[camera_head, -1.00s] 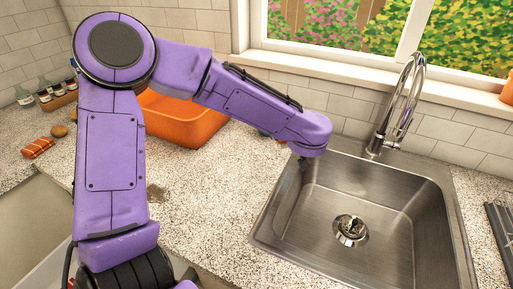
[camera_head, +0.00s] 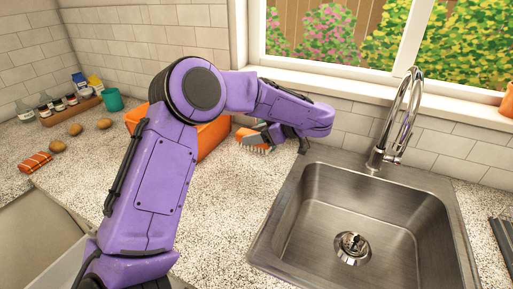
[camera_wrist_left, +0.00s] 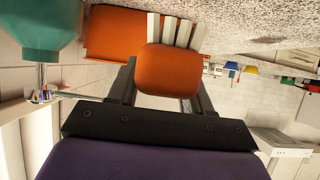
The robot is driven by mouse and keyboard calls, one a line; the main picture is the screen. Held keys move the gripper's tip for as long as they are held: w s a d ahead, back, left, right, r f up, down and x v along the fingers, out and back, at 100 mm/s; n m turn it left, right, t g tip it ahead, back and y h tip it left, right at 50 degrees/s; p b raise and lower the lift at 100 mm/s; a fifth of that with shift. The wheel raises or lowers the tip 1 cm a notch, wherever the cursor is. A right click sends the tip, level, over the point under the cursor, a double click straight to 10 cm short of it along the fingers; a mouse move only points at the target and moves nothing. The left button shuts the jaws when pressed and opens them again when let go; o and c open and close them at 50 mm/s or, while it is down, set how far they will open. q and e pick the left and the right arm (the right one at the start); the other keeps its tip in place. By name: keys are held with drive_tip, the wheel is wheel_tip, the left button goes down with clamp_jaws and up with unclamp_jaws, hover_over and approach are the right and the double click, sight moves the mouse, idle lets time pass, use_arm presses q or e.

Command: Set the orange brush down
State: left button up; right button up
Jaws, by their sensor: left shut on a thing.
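The orange brush (camera_head: 250,136) has pale bristles that point down toward the counter, left of the sink. In the left wrist view its orange body (camera_wrist_left: 170,70) sits between the two dark fingers. My left gripper (camera_head: 268,133) is shut on it. I cannot tell whether the bristles touch the counter. My purple left arm hides part of the counter behind it. My right gripper is not in view.
An orange bin (camera_head: 212,138) stands close left of the brush, partly behind my arm. The steel sink (camera_head: 320,215) and faucet (camera_head: 378,150) are to the right. Speckled counter (camera_head: 225,190) in front is clear. A teal cup (camera_head: 112,98) stands at back left.

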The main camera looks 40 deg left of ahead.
use_arm(q)
drive_tip(key=w+f, duration=0.1)
drive_tip(key=w+a+f, duration=0.1)
drive_tip(key=f, duration=0.1)
drive_tip(key=a+f, duration=0.1)
drive_tip(key=shift+w+a+f, duration=0.15)
drive_tip(key=shift+w+f, duration=0.15)
drive_tip(key=shift+w, duration=0.1)
wheel_tip(320, 180, down, 3)
drive_tip(key=shift+w+a+r+p, duration=0.1)
drive_tip(key=shift+a+r+p, duration=0.1)
drive_tip(key=shift+p, duration=0.2)
drive_tip(key=shift+w+f, duration=0.1)
drive_tip(key=shift+f, duration=0.4)
drive_tip(key=shift+d+f, duration=0.1)
drive_tip(key=o, duration=1.1)
drive_tip(key=shift+o, duration=0.2)
drive_tip(key=shift+d+r, duration=0.25)
drive_tip(key=shift+r, duration=0.05)
drive_tip(key=b+v, duration=0.2)
drive_tip(key=v, duration=0.9)
drive_tip(key=shift+d, duration=0.2)
